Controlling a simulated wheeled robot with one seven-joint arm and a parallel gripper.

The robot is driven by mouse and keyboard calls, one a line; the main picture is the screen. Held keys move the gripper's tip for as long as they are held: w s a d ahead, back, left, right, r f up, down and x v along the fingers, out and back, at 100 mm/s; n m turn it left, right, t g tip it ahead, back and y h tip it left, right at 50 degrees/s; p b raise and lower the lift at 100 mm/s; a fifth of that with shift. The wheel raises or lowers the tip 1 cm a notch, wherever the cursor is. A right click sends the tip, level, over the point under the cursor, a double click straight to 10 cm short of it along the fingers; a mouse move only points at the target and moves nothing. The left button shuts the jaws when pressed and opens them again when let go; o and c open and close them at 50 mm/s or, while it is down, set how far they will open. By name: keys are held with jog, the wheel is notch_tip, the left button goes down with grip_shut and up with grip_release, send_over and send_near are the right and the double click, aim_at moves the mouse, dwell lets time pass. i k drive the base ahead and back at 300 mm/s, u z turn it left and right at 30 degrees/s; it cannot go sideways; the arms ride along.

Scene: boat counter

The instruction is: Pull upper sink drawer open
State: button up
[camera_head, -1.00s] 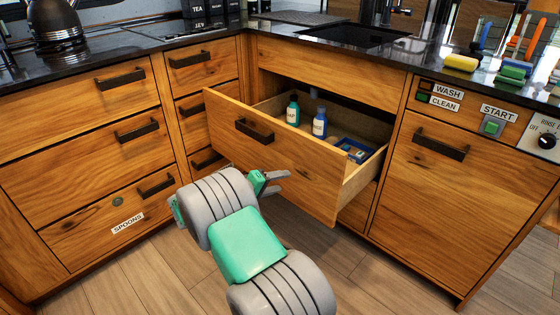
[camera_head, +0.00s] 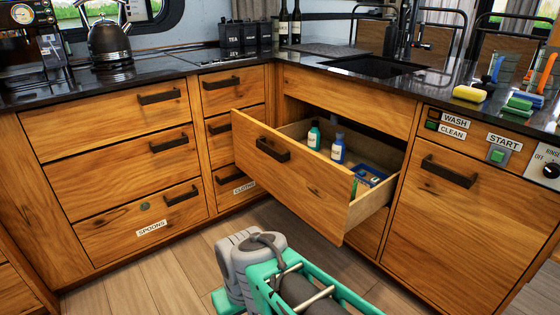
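The upper sink drawer (camera_head: 310,185) stands pulled well out from the cabinet below the sink (camera_head: 372,64). Its wooden front has a dark bar handle (camera_head: 272,150). Inside stand a green bottle (camera_head: 313,136) and a blue bottle (camera_head: 338,150), with a blue box-like item (camera_head: 370,177) near the right side. My arm shows at the bottom centre, low and in front of the drawer, apart from its handle. My gripper's fingers cannot be made out in the current view.
A lower front (camera_head: 365,236) shows partly beneath the open drawer. A closed dishwasher-like front (camera_head: 455,205) is on the right, with closed drawers (camera_head: 125,165) on the left. The wooden floor (camera_head: 160,282) is clear at the front left. Sponges (camera_head: 469,94) lie on the counter.

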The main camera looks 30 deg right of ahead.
aim_at(317, 189)
jog(key=u, duration=1.15)
jog(key=i, duration=1.25)
jog(key=z, duration=0.65)
